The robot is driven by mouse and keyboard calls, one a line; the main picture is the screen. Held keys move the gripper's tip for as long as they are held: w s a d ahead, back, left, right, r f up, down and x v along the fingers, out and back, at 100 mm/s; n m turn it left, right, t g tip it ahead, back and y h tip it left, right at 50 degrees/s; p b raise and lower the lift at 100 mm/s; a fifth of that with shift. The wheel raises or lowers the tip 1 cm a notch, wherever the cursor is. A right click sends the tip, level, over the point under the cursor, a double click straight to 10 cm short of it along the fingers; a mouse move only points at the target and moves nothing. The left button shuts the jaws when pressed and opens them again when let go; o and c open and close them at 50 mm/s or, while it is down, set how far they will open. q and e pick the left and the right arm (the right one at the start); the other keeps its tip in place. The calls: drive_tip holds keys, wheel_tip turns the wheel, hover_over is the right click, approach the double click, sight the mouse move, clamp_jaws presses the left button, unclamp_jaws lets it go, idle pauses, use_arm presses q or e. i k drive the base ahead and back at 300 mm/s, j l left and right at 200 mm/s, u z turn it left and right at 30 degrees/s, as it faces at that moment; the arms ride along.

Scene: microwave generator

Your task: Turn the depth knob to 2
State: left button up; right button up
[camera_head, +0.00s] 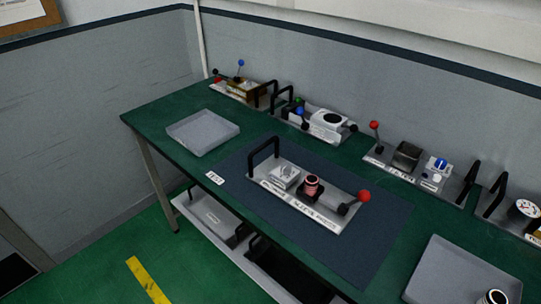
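A grey module (309,200) lies on the dark blue mat (378,238) at the middle of the green table. It has a black handle (263,148) at its left, a light grey square part (284,176), a red round part with a dark top (312,186) and a red-ball lever (362,196). Its lettering is too small to read. I cannot tell which part is the depth knob or which number it points to. A blue-capped control (436,164) sits on a module at the back right. Neither gripper is in view.
More modules stand along the back edge, among them one with a white round top (329,119) and one with a gauge (526,209). A dark round part (495,297) shows at the bottom right.

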sight(286, 168)
drive_tip(key=i+j+z, duration=0.35)
drive_tip(key=j, duration=0.25)
drive_tip(key=i+j+z, duration=0.2)
drive_tip(key=j+z, duration=0.15)
drive_tip(key=j, duration=0.3)
